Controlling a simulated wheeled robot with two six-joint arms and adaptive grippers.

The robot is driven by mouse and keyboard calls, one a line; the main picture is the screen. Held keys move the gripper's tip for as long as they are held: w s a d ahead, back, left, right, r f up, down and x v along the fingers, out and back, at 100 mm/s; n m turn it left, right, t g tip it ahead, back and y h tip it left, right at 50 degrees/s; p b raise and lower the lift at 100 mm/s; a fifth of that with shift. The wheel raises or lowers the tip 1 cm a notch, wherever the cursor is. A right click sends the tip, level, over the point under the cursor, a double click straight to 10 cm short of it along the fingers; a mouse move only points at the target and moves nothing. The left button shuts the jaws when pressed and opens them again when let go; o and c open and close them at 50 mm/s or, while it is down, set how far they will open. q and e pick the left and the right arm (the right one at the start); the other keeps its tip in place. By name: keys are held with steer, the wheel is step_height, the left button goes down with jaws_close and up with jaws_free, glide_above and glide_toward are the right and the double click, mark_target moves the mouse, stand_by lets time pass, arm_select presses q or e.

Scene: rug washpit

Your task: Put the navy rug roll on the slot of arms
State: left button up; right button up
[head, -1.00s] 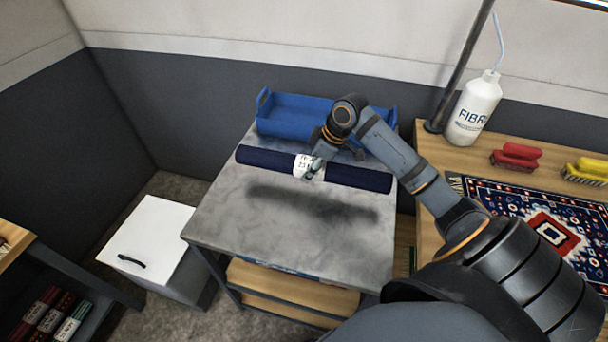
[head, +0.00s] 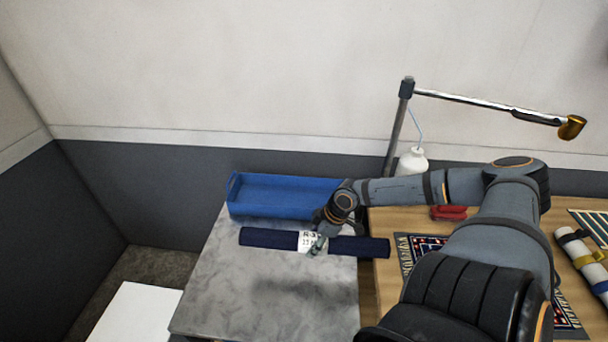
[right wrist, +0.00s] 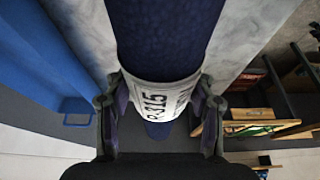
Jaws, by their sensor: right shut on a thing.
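The navy rug roll (head: 270,238) has a white label band around its middle. My right gripper (head: 318,244) is shut on it at the label and holds it above the grey table. In the right wrist view the navy rug roll (right wrist: 168,30) runs between the two fingers of the right gripper (right wrist: 158,105), with its printed label facing the camera. A shadow lies on the table below the roll. My left gripper is not in view.
A blue tray (head: 285,197) stands at the table's back edge, close behind the roll. The grey table (head: 240,300) is otherwise clear. To the right, a wooden bench (head: 382,285) holds a white bottle (head: 411,162), a red brush (head: 449,212), a patterned rug and other rolls.

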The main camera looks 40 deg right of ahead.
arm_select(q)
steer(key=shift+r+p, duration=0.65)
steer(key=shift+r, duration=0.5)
arm_select(e)
steer(key=shift+s+d+r, duration=0.25)
steer(key=shift+s+d, duration=0.1)
steer(key=shift+s, duration=0.15)
